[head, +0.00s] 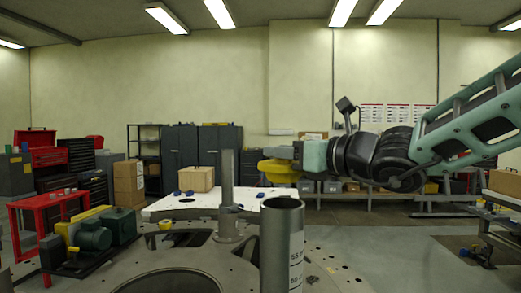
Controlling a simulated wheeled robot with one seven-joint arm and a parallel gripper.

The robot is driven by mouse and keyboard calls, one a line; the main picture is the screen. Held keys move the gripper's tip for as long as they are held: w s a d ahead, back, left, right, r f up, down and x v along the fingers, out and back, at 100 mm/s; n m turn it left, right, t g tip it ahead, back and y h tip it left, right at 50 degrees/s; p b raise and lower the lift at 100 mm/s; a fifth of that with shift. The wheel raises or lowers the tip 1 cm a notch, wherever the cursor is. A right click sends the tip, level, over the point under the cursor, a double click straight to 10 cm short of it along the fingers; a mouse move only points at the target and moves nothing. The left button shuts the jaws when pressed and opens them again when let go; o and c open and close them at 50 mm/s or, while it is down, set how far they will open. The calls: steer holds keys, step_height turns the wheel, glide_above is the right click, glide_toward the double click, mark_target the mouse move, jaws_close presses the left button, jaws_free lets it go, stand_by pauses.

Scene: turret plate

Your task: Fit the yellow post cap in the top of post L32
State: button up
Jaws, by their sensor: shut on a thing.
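My gripper (297,156) is at the end of the arm reaching in from the right. It is shut on the yellow post cap (277,171), a wide round piece, held in the air. A grey hollow post (282,250) with an open top stands in the near foreground, below the cap in the picture. Dark marks run down its right side, too partial to read as L32. A thinner grey post (227,185) on a flanged foot stands farther back, left of the cap. The cap is apart from both posts.
The grey turret plate (190,262) has large openings and bolt holes. Behind it a white table (160,205) carries a wooden box (196,179) and small blue parts. A red stand (45,215) and a green motor unit (95,235) are at left. Clear air surrounds the cap.

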mark_target(283, 180)
steer(key=shift+w+a+f, duration=0.15)
steer(key=shift+a, duration=0.05)
steer(key=shift+f+b, duration=1.8)
steer(key=shift+f, duration=0.9)
steer(key=shift+d+b, duration=0.15)
steer(key=shift+b, duration=0.6)
steer(key=shift+f+b, duration=0.55)
steer(key=shift+b, duration=0.15)
steer(key=o, duration=0.8)
steer(key=v, duration=1.1)
